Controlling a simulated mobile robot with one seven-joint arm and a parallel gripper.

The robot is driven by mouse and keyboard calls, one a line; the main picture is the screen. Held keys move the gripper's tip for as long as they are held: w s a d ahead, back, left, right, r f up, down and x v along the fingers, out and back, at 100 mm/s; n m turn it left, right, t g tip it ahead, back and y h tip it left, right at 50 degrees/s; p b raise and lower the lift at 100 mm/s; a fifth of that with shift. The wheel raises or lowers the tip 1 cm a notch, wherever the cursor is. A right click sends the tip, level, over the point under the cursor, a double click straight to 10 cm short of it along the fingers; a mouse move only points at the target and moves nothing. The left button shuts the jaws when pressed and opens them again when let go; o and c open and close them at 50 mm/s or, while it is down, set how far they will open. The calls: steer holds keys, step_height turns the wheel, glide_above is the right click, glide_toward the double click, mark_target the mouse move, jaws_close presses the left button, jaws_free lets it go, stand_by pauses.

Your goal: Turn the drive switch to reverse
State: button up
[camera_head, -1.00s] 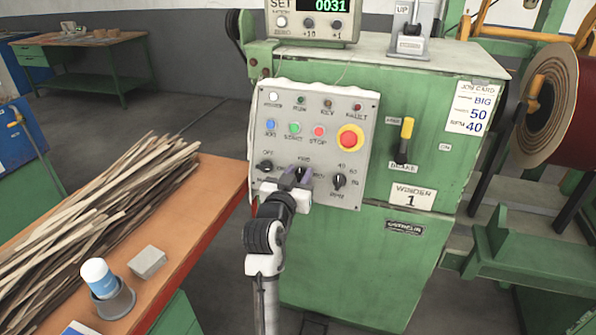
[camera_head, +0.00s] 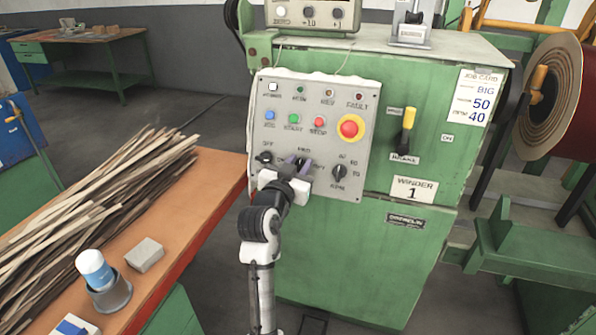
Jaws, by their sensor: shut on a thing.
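The grey control panel (camera_head: 345,205) is on the front of the green winder cabinet. The drive switch (camera_head: 301,164) is the middle black knob in the panel's lower row, under a small FWD label.
A black OFF knob (camera_head: 264,157) is close on the left and a speed knob (camera_head: 339,172) on the right. The red emergency stop button (camera_head: 351,128) is above right. An orange bench (camera_head: 205,205) with wooden strips stands at left.

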steer(key=m+b, duration=0.1)
steer(key=b, duration=0.1)
steer(key=m+h+b, duration=0.1)
steer(key=m, duration=0.1)
steer(key=shift+f+g+b, duration=0.3)
steer(key=shift+f+b, duration=0.1)
steer(key=m+g+h+b, duration=0.1)
steer(key=m+b, duration=0.2)
steer(key=shift+m, duration=0.4)
steer(key=m+g+b, duration=0.1)
steer(key=m+b, duration=0.1)
steer(key=m+g+h+b, duration=0.1)
steer(key=m, duration=0.2)
steer(key=shift+s+d+r+b, duration=0.1)
steer(key=shift+r+b, duration=0.05)
steer(key=shift+b, duration=0.25)
steer(key=m+g+b, duration=0.1)
steer(key=m, duration=0.3)
steer(key=shift+g+b, duration=0.35)
steer(key=shift+g, duration=0.05)
steer(key=shift+m+g+b, duration=0.35)
steer(key=shift+m+g, duration=0.15)
steer(key=shift+m, duration=1.1)
steer(key=shift+c, duration=0.2)
steer(key=o, duration=0.6)
